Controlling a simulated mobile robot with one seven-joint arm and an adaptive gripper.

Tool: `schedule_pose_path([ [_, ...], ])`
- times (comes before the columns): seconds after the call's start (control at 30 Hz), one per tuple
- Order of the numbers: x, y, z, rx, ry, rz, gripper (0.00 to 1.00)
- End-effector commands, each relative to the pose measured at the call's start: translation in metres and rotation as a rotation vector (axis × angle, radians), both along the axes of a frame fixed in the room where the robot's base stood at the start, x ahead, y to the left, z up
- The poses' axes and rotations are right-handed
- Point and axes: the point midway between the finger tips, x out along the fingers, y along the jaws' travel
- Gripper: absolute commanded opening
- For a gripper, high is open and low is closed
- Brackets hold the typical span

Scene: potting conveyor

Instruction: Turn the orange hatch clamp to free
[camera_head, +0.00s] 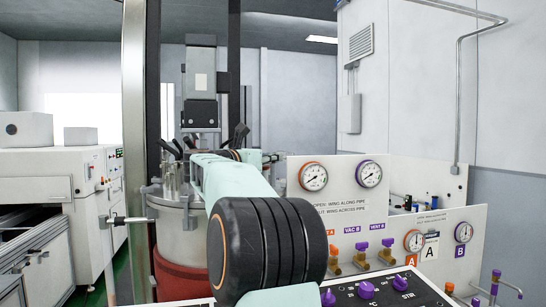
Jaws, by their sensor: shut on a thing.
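The orange hatch clamp cannot be made out. My mint-green arm with its thick black joint fills the middle foreground and hides part of what is behind it. A grey cylindrical vessel (183,238) with a reddish-brown band (182,279) stands just left of my arm. Metal fittings and dark levers (190,142) show around its top. My arm reaches toward the vessel's top. My gripper is hidden behind the arm, so its fingers and anything between them cannot be seen.
A white panel (340,214) with gauges and orange and purple valves stands to the right. A black control box (385,291) with purple knobs is at the bottom. A pale upright post (135,110) rises left of the vessel. White machines (85,162) stand farther left.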

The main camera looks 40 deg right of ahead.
Motion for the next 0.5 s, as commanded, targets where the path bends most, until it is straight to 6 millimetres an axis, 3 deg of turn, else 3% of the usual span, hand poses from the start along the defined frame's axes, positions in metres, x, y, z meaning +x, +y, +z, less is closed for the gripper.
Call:
schedule_pose_path([
  [0.5, 0.0024, 0.0007, 0.0054, 0.001, 0.003, -0.334, 0.0],
])
